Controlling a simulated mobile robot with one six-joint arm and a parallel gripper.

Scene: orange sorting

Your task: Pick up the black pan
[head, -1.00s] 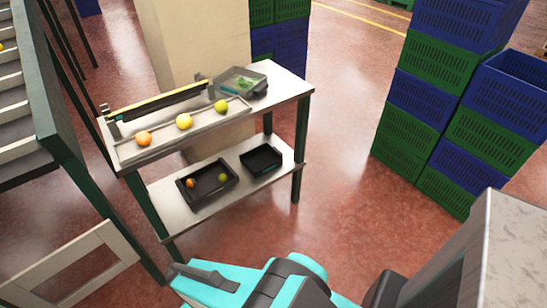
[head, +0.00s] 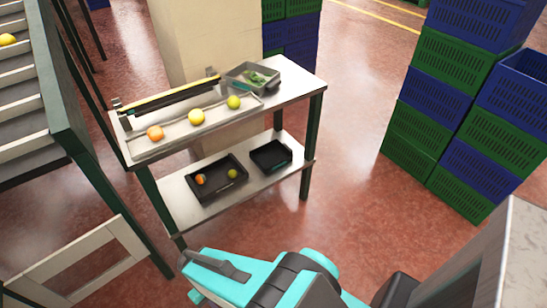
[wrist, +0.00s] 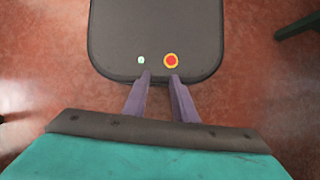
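Two black pans sit on the lower shelf of a metal table in the head view. The larger black pan (head: 217,186) is at the left and holds an orange and a green fruit. The smaller black pan (head: 271,156) is to its right and looks empty, with a teal mark on its front. In the wrist view my gripper (wrist: 160,76) has its two fingers apart with nothing between them. It points over a dark rounded panel that is probably my own base. Neither pan shows in the wrist view, and my gripper is away from both.
The table's upper shelf (head: 291,84) bears a grey tray (head: 237,84) with green contents and a long rack (head: 173,137) with several fruits. Stacked crates (head: 448,110) stand at the right. A slatted conveyor (head: 20,108) and a white frame (head: 75,258) are at the left. Floor between table and crates is clear.

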